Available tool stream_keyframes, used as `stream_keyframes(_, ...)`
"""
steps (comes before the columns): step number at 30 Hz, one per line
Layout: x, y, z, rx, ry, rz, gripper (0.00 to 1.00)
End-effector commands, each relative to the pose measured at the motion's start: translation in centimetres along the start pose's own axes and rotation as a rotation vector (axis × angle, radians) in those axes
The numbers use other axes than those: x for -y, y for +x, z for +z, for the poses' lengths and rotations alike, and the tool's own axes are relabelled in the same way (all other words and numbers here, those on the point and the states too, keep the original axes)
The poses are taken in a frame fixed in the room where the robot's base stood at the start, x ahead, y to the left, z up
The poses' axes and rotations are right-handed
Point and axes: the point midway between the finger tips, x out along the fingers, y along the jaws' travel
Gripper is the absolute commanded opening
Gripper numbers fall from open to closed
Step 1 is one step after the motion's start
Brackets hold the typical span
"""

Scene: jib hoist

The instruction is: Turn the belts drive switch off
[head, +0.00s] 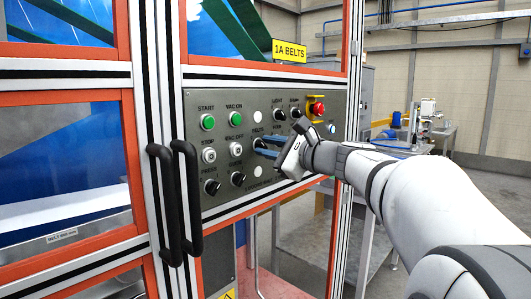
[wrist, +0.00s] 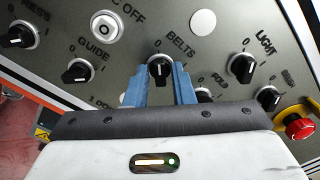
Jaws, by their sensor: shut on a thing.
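The belts drive switch is a black rotary knob (wrist: 160,68) under the label BELTS in the wrist view. My gripper (wrist: 160,84) has its two blue fingers on either side of this knob, shut on it. The knob's pale mark points roughly up in the wrist picture; I cannot tell for sure which setting it lies at. In the head view my gripper (head: 260,147) reaches the panel just below the BELTS label, and its fingers hide part of the knob.
The grey control panel (head: 226,104) carries several other knobs close by, including GUIDE (wrist: 77,71) and LIGHT (wrist: 243,67). A red emergency stop (head: 317,108) on yellow sits at the upper right. Black door handles (head: 161,205) stand out left of the panel.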

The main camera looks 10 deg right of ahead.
Motion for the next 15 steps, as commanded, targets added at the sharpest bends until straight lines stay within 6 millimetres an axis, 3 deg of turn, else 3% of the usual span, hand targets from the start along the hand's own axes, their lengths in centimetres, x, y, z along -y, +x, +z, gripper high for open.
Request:
stream_keyframes(11,-0.01,0.01,-0.15,-0.004,-0.004,0.0,0.0)
stream_keyframes(12,-0.01,0.01,-0.15,-0.004,-0.004,0.0,0.23)
stream_keyframes(15,-0.01,0.02,-0.13,-0.003,-0.003,0.0,0.31)
